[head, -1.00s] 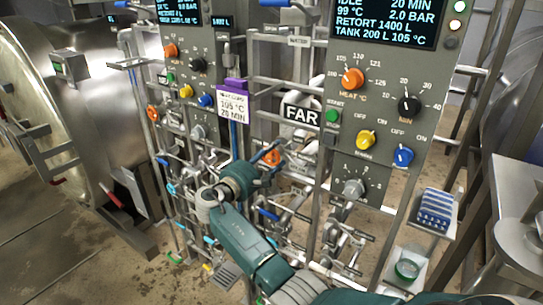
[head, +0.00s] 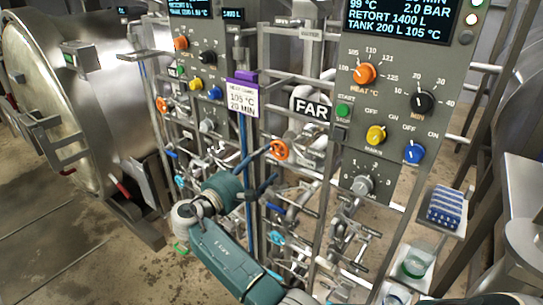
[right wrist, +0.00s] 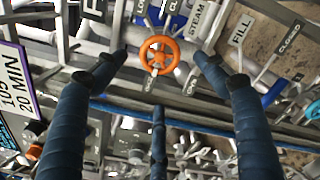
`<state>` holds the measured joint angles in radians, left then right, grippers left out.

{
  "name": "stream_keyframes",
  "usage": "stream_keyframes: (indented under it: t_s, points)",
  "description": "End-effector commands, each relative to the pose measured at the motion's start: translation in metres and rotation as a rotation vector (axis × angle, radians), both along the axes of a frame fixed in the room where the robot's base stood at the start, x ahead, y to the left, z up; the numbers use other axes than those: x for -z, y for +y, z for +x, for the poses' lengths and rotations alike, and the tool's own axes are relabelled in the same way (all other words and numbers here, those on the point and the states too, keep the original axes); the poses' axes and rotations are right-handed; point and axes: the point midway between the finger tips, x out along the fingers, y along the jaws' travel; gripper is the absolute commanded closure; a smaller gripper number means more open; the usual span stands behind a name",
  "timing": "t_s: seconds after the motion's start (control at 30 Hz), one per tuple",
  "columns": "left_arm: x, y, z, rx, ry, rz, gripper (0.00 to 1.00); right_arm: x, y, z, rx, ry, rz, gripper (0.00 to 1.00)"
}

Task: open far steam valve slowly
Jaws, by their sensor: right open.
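The orange handwheel (head: 279,150) sits on the pipework below the FAR sign (head: 311,107). In the right wrist view the wheel (right wrist: 160,56) shows ahead between my fingertips, with a STEAM label (right wrist: 197,18) beside it. My right gripper (head: 271,163) is open and empty, its dark blue fingers spread toward the wheel. In the right wrist view the gripper (right wrist: 160,58) has one finger to each side of the wheel and a third below it. I cannot tell whether any finger touches the rim. My left gripper is not in view.
The far control panel (head: 385,150) with knobs stands to the right. A purple-topped card (head: 243,96) hangs left of the FAR sign. Pipes and small valves crowd below the wheel. A blue-striped stack (head: 445,207) and a green-rimmed jar (head: 415,263) sit on shelves at right.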

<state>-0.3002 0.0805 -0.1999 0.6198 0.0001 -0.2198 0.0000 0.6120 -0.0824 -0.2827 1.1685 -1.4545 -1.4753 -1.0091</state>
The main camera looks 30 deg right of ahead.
Motion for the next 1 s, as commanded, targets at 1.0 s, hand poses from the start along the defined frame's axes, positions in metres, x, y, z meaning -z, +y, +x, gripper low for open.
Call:
stream_keyframes:
  t_s: [1.0]
  points:
    - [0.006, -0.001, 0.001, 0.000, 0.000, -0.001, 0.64, 0.084, 0.025, -0.004, -0.083, 0.069, 0.092, 0.28]
